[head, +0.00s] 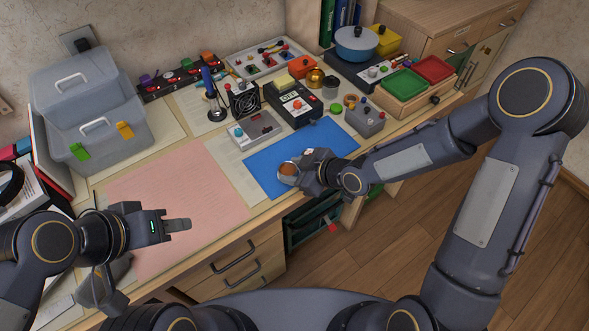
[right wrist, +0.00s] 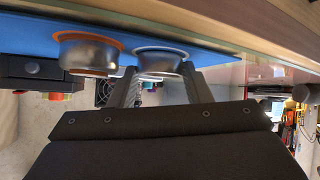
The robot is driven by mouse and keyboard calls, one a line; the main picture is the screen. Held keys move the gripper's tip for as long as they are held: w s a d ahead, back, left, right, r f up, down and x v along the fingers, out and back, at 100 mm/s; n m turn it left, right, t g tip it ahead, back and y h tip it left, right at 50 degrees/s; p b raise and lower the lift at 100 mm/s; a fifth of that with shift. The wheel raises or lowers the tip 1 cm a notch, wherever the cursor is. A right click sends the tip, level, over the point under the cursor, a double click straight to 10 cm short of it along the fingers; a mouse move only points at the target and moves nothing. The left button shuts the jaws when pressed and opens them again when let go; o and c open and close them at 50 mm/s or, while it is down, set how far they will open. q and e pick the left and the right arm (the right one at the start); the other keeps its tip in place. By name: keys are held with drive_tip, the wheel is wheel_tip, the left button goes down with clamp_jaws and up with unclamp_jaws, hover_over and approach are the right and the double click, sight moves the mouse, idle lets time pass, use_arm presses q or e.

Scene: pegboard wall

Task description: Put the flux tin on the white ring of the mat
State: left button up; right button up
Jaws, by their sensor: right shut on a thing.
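In the right wrist view, which is upside down, the flux tin (right wrist: 160,64) is between the fingers, lined up with the white ring (right wrist: 160,49). Whether its base touches the mat I cannot tell. A second silver tin (right wrist: 88,54) stands beside it at an orange ring, mostly hidden behind my gripper in the head view. My left gripper (head: 188,224) is over the pink mat; its finger gap is unclear.
The pink mat (head: 165,205) is clear on the left. A black soldering station (head: 293,105), a fan (head: 243,98) and a grey box with knobs (head: 365,120) stand behind the blue mat. Grey toolboxes (head: 95,125) stand at the left. The bench edge is close in front.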

drive_tip(key=o, duration=0.5)
drive_tip(key=shift+f, duration=0.1)
drive_tip(key=shift+o, duration=1)
drive_tip(key=shift+d+r, duration=0.15)
drive_tip(key=shift+r, duration=0.15)
drive_tip(key=p+v, duration=0.4)
drive_tip(key=v, duration=0.7)
drive_tip(key=shift+s+d, duration=0.3)
